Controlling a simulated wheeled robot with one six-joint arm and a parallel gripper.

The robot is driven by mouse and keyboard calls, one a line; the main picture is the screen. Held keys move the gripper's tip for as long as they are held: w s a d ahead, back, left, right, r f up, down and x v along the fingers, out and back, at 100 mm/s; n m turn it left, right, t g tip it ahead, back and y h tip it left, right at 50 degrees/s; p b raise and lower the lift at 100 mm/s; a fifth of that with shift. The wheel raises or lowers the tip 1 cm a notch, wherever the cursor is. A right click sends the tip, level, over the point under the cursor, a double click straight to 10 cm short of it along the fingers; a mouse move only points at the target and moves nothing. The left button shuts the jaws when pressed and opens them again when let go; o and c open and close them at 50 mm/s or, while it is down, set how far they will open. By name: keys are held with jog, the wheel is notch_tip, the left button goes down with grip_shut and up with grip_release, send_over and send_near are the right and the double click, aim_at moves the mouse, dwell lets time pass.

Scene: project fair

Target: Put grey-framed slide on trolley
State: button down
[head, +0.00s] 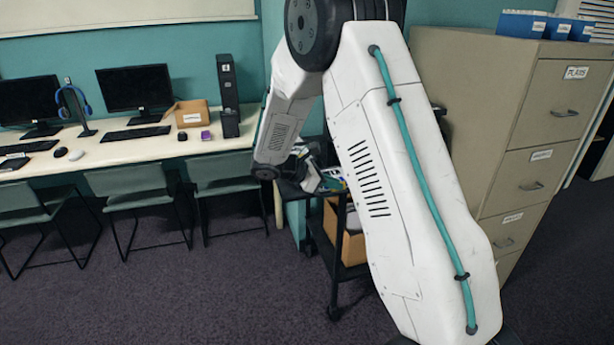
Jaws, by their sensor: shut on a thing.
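The trolley (333,262) is a black frame on castors, right of the desk and largely hidden behind my arm. Its top carries a jumble of small things and its lower shelf holds a cardboard box. My gripper (298,168) is small and dark at the end of my arm, at the trolley's top left side. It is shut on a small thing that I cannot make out. I cannot tell whether it touches the trolley top. I cannot pick out the grey-framed slide; the fingertips blend into the clutter there.
A long desk (120,150) with monitors, keyboards, headphones and a small cardboard box (192,113) runs along the left wall. Several chairs (138,190) stand at it. A tall beige filing cabinet (540,130) stands at the right. The carpet at the front left is clear.

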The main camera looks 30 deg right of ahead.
jog(key=shift+w+d+f, duration=0.1)
jog(key=shift+w+f, duration=0.7)
jog(key=shift+w, duration=1.6)
jog(key=shift+w+d+f, duration=0.15)
jog(key=shift+w+f, duration=0.7)
jog(key=shift+w, duration=1.55)
jog(key=shift+w+d+f, duration=0.1)
jog(key=shift+w+f, duration=0.7)
jog(key=shift+w, duration=1.6)
jog(key=shift+f, duration=0.1)
jog(key=c, duration=1.9)
grip_release()
jog(key=shift+f, duration=0.1)
jog(key=o, duration=0.4)
